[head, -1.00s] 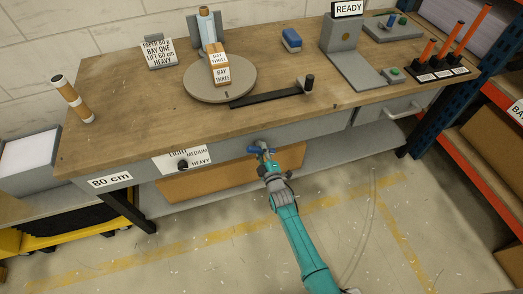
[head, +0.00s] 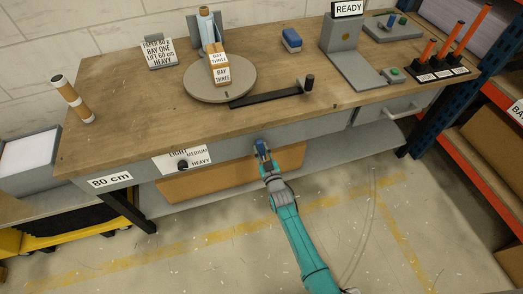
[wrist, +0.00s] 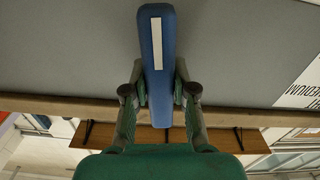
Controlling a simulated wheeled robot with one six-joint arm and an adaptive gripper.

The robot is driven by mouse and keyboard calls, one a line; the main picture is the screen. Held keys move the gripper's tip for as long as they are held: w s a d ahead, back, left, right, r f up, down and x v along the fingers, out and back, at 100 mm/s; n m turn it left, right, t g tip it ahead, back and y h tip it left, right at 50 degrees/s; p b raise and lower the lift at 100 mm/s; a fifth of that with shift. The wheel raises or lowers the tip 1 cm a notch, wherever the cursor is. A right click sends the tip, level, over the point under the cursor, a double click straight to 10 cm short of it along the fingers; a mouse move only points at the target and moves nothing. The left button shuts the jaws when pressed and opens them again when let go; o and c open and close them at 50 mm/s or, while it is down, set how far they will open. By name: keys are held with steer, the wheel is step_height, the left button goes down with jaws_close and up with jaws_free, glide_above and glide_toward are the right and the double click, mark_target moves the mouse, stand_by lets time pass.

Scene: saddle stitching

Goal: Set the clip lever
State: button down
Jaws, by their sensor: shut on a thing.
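The clip lever (head: 262,147) is a blue bar on the grey front face of the bench. In the head view it stands about upright. In the wrist view the blue lever (wrist: 156,45) carries a white stripe and runs lengthwise between my fingers. My gripper (head: 265,160) is below the bench top, in front of that face. In the wrist view my gripper (wrist: 160,92) is shut on the lever, with one finger on each side. The lever's pivot is hidden.
A black knob (head: 183,165) with a LIGHT, MEDIUM, HEAVY label is left of the lever. A drawer handle (head: 402,112) is to the right. On the bench top (head: 130,115) are a round turntable (head: 205,93) and a black crank arm (head: 270,97). Floor in front is clear.

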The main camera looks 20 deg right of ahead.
steer(key=shift+m, duration=0.7)
steer(key=c, duration=0.9)
jaws_free()
steer(key=shift+s, duration=0.1)
steer(key=s, duration=1.2)
